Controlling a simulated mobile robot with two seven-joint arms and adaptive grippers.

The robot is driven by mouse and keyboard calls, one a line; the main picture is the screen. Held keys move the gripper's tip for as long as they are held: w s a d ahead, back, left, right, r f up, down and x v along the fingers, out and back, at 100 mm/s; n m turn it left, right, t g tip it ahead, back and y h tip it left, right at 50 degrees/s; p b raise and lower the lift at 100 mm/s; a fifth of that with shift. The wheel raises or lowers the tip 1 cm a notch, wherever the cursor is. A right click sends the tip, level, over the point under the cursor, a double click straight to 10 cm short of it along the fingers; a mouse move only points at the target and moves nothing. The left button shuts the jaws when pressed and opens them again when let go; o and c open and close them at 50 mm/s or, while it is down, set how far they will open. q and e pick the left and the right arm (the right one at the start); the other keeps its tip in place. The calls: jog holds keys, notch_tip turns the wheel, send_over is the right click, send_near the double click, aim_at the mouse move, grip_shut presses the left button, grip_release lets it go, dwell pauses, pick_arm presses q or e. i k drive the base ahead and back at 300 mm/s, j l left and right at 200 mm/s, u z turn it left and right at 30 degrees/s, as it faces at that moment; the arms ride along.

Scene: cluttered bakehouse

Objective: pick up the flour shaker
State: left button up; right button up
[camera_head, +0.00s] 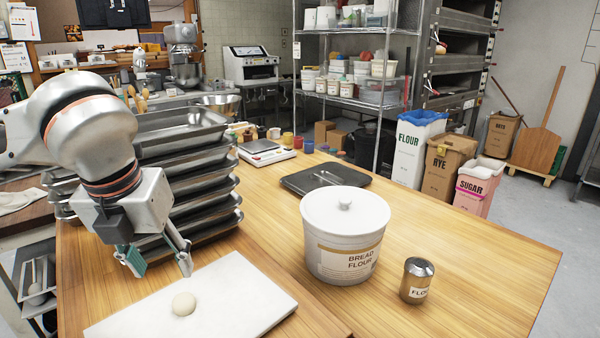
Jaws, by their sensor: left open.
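The flour shaker (417,281) is a small jar with a metal domed lid and a label reading "FLO". It stands upright on the wooden table (480,240), right of and in front of the white bread flour tub (345,235). My left gripper (160,268) is open and empty. It hangs at the left, above the back left edge of the white board, with the tub between it and the shaker. My right gripper is not in view.
A dough ball (184,304) lies on the white board (235,300). Stacked metal trays (185,150) stand behind my left gripper. A dark tray (325,178) and a scale (265,152) lie farther back. The table right of the shaker is clear.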

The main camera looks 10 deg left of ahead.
aim_at(419, 271)
jog(key=k, duration=1)
